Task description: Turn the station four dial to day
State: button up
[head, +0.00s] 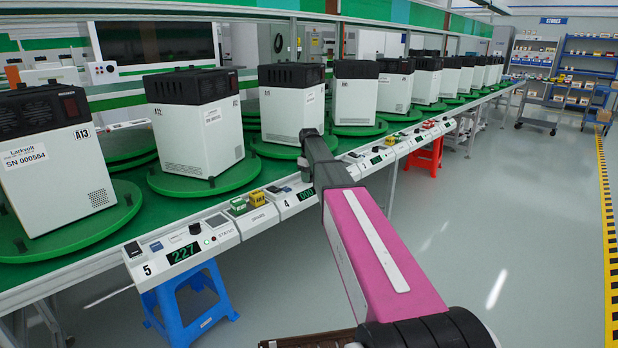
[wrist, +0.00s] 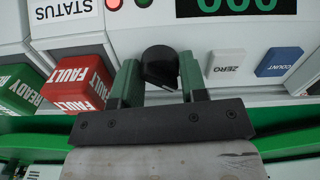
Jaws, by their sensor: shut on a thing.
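The station four panel (head: 285,200) is in the head view, marked 4, with a lit green display. My arm covers part of it, and its dial is hidden there. In the wrist view a black dial (wrist: 160,62) stands between the two green fingers of my gripper (wrist: 160,80). My gripper is shut on the dial. Which setting the dial points to cannot be read. A green display (wrist: 237,5), cut off by the top edge, is beside it. My gripper also shows in the head view (head: 305,172), low over the panel.
In the wrist view, red FAULT (wrist: 80,82) and green READY (wrist: 22,88) blocks are left of my gripper. White ZERO (wrist: 226,64) and blue COUNT (wrist: 278,62) buttons are right. The station five panel (head: 215,225) is nearer, above a blue stool (head: 190,305). White machines stand behind on green turntables.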

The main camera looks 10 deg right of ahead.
jog(key=m, duration=0.5)
jog(key=shift+m, duration=2.5)
jog(key=o, duration=0.6)
jog(key=shift+o, duration=0.2)
jog(key=shift+r, duration=0.15)
notch_tip(320, 180, up, 11)
jog(key=shift+f, duration=0.2)
